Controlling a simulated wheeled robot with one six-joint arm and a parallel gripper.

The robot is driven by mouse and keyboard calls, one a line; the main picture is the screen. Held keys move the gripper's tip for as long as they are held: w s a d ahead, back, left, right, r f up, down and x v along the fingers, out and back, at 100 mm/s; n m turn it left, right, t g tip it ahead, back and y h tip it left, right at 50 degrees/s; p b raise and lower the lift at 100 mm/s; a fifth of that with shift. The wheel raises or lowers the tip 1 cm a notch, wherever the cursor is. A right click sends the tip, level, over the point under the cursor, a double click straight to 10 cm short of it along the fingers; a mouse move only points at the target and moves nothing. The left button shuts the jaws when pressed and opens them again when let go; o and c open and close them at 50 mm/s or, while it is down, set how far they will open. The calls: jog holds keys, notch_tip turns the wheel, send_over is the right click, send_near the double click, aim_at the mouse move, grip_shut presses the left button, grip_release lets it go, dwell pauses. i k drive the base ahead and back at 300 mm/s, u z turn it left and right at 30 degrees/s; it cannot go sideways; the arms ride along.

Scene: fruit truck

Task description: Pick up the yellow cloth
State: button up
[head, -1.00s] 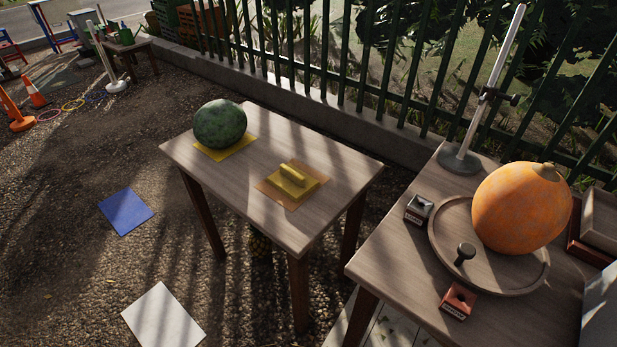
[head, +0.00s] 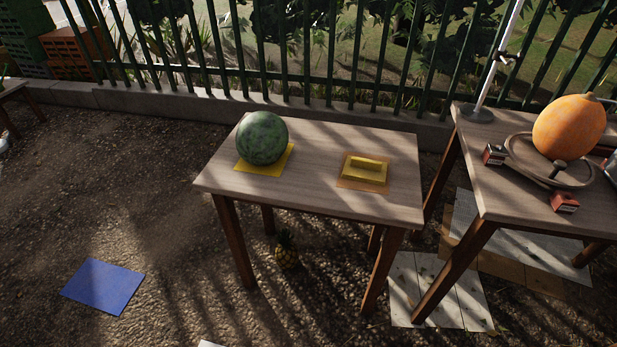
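A yellow cloth (head: 245,166) lies flat on the wooden table (head: 317,191) in the middle of the head view. A dark green watermelon (head: 262,138) sits on top of it and hides most of it, so mainly its corners and front edge show. To the right on the same table, a yellow block with a raised handle (head: 364,171) rests on a flat orange-brown square (head: 350,183). I cannot tell whether the yellow block is hard or soft. My gripper is not in view.
A second table (head: 500,201) at right holds a round tray (head: 519,149) with a large orange fruit (head: 568,128), small boxes and a stand. A pineapple (head: 287,251) is under the middle table. A blue sheet (head: 102,286) lies on open ground at left. A green fence runs behind.

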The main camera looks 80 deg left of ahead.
aim_at(356, 168)
jog(key=k, duration=0.9)
jog(key=u, duration=1.65)
jog(key=i, duration=1.7)
jog(key=u, duration=0.05)
